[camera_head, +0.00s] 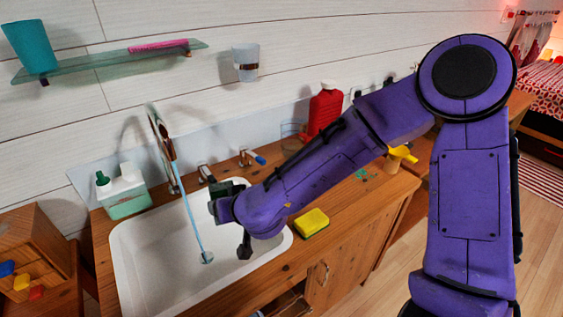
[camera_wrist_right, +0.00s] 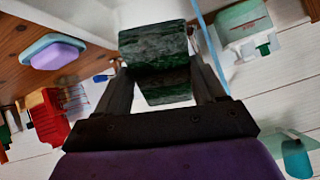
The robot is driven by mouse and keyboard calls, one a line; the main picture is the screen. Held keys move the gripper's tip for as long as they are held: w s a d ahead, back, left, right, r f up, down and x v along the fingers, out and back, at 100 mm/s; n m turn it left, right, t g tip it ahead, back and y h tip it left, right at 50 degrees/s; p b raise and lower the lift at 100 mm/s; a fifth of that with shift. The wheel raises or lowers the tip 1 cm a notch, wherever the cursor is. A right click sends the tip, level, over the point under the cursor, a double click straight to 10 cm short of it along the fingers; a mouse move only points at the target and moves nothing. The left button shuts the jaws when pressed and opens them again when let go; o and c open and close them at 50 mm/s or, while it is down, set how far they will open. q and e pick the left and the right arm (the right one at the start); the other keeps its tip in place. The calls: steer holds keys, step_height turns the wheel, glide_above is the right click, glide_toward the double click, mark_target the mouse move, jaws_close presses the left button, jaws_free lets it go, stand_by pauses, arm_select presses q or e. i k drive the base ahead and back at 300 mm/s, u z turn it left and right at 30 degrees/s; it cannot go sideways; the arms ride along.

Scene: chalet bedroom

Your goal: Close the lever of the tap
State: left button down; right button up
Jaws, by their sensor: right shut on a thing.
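The tap (camera_head: 166,142) rises at the back of the white sink (camera_head: 150,262). A thin blue stream of water (camera_head: 192,215) runs from it into the basin; the stream also shows in the right wrist view (camera_wrist_right: 208,45). A short handle (camera_head: 206,173) stands right of the spout. A blue-tipped lever (camera_head: 250,158) is farther right and lies outside my fingers in the wrist view (camera_wrist_right: 101,78). My right gripper (camera_head: 222,190) is over the sink, its fingers shut on a dark green marbled block (camera_wrist_right: 155,45). Whether the block touches the handle is unclear. My left gripper is out of view.
A soap dispenser (camera_head: 124,192) stands left of the tap. A red bottle (camera_head: 323,110) stands at the back right. A yellow sponge (camera_head: 312,223) lies right of the sink. A glass shelf (camera_head: 110,62) and a cup (camera_head: 246,62) are on the wall.

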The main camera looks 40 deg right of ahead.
mark_target(252, 155)
steer(key=k, duration=0.85)
steer(key=z, duration=1.3)
